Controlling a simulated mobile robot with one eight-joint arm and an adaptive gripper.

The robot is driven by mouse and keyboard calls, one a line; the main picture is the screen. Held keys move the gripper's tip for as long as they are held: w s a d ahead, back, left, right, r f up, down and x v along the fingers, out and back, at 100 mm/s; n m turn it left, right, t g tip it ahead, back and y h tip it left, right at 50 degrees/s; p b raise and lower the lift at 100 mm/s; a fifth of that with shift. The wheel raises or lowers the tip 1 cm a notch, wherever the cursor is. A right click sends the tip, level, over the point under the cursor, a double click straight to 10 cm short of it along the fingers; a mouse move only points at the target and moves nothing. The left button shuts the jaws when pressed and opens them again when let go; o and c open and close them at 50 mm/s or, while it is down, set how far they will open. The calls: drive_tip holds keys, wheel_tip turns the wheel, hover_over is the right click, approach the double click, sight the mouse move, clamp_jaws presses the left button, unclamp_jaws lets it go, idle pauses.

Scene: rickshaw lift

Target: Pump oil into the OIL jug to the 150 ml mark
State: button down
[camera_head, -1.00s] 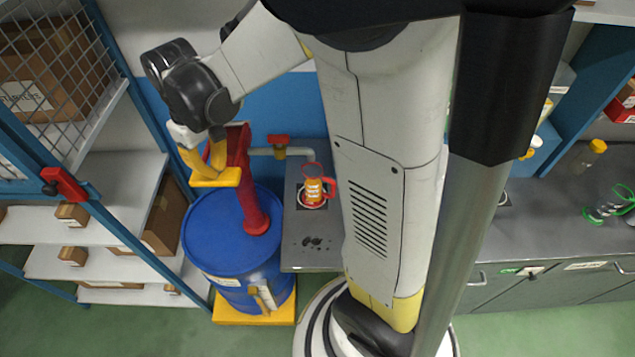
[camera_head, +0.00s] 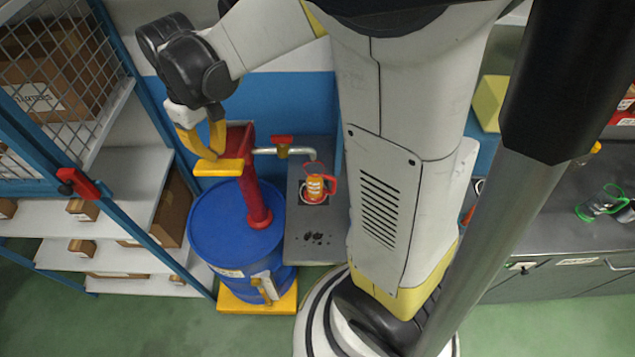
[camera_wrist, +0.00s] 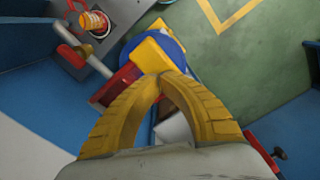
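A jug (camera_head: 316,187) with a red handle and an orange label stands on the grey bench under the spout (camera_head: 310,153). It shows again in the wrist view (camera_wrist: 93,23). Its oil level and marks are too small to read. The red pump (camera_head: 256,185) stands on the blue drum (camera_head: 225,225); its yellow handle bar (camera_head: 218,167) sticks out to the left. My gripper (camera_head: 213,156) has its yellow fingers over this bar. In the wrist view its fingertips (camera_wrist: 163,76) meet against the yellow bar (camera_wrist: 152,53); the bar does not show between the fingers.
A red-handled valve (camera_head: 282,142) sits on the pipe. A blue shelf rack (camera_head: 110,190) with boxes stands close on the left. My arm hides part of the middle.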

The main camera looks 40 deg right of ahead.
drive_tip(key=shift+r, duration=0.1)
wheel_tip(320, 180, up, 6)
drive_tip(key=p, duration=0.4)
idle(0.4)
drive_tip(key=s+r+m+t, duration=0.1)
drive_tip(key=s+r+t, duration=0.2)
drive_tip(key=s, duration=0.3)
drive_tip(key=s+r+m+t, duration=0.2)
drive_tip(key=s+t, duration=0.2)
drive_tip(key=s, duration=0.2)
wheel_tip(320, 180, down, 27)
drive_tip(key=b, duration=2.7)
